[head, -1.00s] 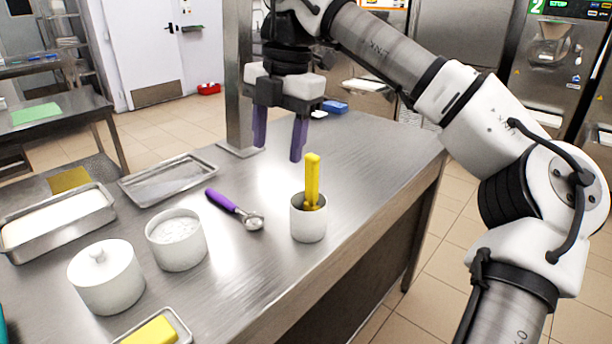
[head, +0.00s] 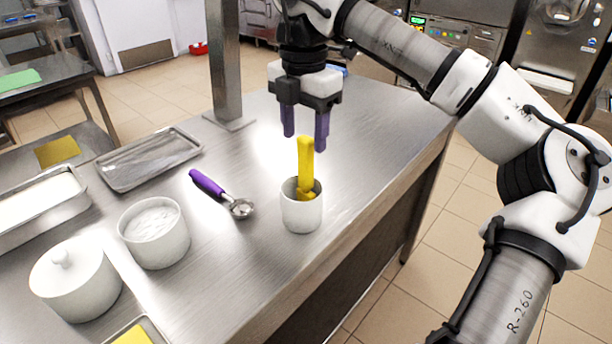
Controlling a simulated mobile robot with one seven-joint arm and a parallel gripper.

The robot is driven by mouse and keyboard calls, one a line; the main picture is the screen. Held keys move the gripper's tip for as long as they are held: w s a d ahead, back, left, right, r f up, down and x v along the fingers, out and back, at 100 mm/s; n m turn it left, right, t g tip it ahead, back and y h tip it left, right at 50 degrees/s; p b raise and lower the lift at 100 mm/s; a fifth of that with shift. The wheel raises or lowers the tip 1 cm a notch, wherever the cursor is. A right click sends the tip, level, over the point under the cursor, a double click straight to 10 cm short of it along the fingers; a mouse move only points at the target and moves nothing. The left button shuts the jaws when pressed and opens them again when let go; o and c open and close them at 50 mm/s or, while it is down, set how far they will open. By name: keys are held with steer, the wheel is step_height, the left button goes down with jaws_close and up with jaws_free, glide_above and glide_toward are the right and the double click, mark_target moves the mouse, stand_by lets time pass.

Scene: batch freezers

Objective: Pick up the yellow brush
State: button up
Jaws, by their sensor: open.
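The yellow brush (head: 306,160) stands nearly upright in a white cup (head: 301,213) on the steel counter. Its handle sticks up out of the cup, and its lower end is hidden inside. My gripper (head: 305,142) points down with two purple fingers spread apart and empty. The fingertips are at about the height of the handle's top in the head view, one on each side of it in the picture. I cannot tell from this view whether the fingers are in line with the handle in depth.
A purple-handled scoop (head: 221,194) lies left of the cup. A white bowl (head: 154,232), a lidded white pot (head: 75,286) and an empty metal tray (head: 149,158) stand further left. A steel post (head: 226,65) rises behind. The counter right of the cup is clear.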

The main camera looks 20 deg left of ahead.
mark_target(306, 157)
steer(key=shift+d+f+p, duration=0.15)
steer(key=shift+f+p, duration=0.55)
steer(key=shift+f, duration=2.1)
steer(key=c, duration=1.1)
steer(key=shift+o, duration=0.2)
step_height(306, 157, up, 20)
steer(key=p, duration=0.2)
steer(key=shift+p, duration=0.4)
